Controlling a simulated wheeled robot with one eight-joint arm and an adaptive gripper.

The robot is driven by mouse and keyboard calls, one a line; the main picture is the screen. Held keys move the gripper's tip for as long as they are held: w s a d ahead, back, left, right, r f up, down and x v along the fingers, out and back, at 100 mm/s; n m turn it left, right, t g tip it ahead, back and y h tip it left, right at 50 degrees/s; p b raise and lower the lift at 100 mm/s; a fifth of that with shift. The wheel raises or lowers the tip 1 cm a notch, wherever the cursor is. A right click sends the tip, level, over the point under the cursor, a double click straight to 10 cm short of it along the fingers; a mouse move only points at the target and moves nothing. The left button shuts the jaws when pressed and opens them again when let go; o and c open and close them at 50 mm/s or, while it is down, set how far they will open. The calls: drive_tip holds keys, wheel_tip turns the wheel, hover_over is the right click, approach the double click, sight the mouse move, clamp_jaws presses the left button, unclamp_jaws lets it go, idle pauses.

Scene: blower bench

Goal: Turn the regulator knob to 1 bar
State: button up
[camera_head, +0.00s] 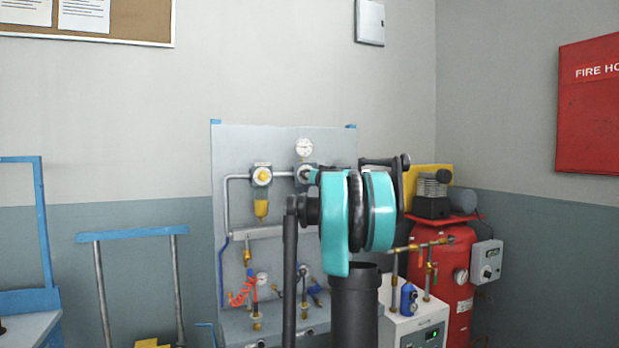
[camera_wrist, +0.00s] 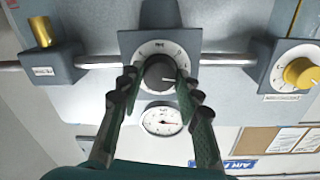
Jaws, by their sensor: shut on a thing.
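The regulator knob (camera_wrist: 160,71) is dark and round, with a white mark, and sits on a white dial ring (camera_wrist: 146,49) in the wrist view. My gripper (camera_wrist: 157,80) has one finger on each side of the knob and is shut on it. The numbers on the dial are too small to read. A round white pressure gauge (camera_wrist: 163,119) shows just below the knob in that upside-down view, and above the regulator (camera_head: 305,173) in the head view (camera_head: 304,147).
A yellow knob (camera_wrist: 301,73) on a second dial sits on the same pipe, with a yellow bowl (camera_head: 261,208) under it. A grey block with a brass fitting (camera_wrist: 41,31) is on the other side. A red tank (camera_head: 450,262) stands right of the grey panel (camera_head: 234,150).

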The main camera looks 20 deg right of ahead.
drive_tip(key=o, duration=1.2)
drive_tip(key=shift+c, duration=0.2)
drive_tip(key=s, duration=1.2)
drive_tip(key=shift+a, duration=0.2)
